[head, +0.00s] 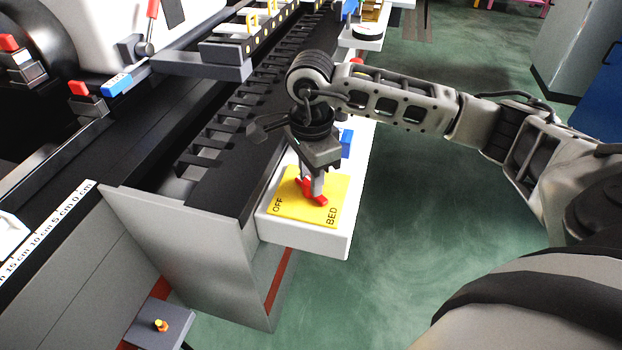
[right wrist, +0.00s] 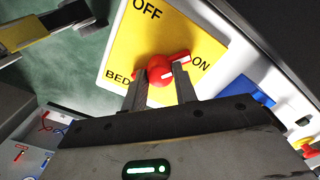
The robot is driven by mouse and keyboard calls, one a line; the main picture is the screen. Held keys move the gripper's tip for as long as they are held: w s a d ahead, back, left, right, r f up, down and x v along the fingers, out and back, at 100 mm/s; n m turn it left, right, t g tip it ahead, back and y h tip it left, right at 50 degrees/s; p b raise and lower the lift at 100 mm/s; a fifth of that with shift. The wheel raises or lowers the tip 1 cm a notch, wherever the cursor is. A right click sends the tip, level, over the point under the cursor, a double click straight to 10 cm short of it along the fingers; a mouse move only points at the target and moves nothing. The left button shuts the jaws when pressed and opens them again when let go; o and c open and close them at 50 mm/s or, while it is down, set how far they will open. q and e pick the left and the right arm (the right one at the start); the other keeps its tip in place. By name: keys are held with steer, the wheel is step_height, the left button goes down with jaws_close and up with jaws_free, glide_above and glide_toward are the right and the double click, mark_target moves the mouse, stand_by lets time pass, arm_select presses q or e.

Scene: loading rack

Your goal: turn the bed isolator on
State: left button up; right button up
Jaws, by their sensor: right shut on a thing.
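The bed isolator is a red rotary knob (head: 316,190) on a yellow plate (head: 288,207), mounted on the end of a white housing (head: 310,236). The plate reads OFF and BED in the head view. In the right wrist view, the red knob (right wrist: 159,71) shows a white-marked end that points to the side of the ON label, away from OFF. My right gripper (head: 313,187) reaches down onto the knob from above. Its two fingers (right wrist: 160,85) sit on either side of the knob, shut on it. My left gripper is in neither view.
A blue block (head: 346,143) stands on the housing just behind the plate. A dark slotted rail (head: 240,125) runs along the left of it. A grey box with a small yellow-orange knob (head: 160,325) is low at the front. Open green floor (head: 420,200) lies to the right.

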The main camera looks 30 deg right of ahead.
steer(key=m+b, duration=0.1)
steer(key=m, duration=0.4)
steer(key=shift+m+b, duration=0.3)
steer(key=shift+b, duration=0.05)
steer(key=shift+m, duration=0.8)
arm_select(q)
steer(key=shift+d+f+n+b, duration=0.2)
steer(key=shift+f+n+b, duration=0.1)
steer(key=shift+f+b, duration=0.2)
arm_select(e)
steer(key=shift+r+m, duration=0.1)
steer(key=shift+m, duration=1.6)
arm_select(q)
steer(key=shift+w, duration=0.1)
arm_select(e)
steer(key=o, duration=0.8)
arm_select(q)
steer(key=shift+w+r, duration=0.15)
arm_select(e)
steer(key=shift+o, duration=0.8)
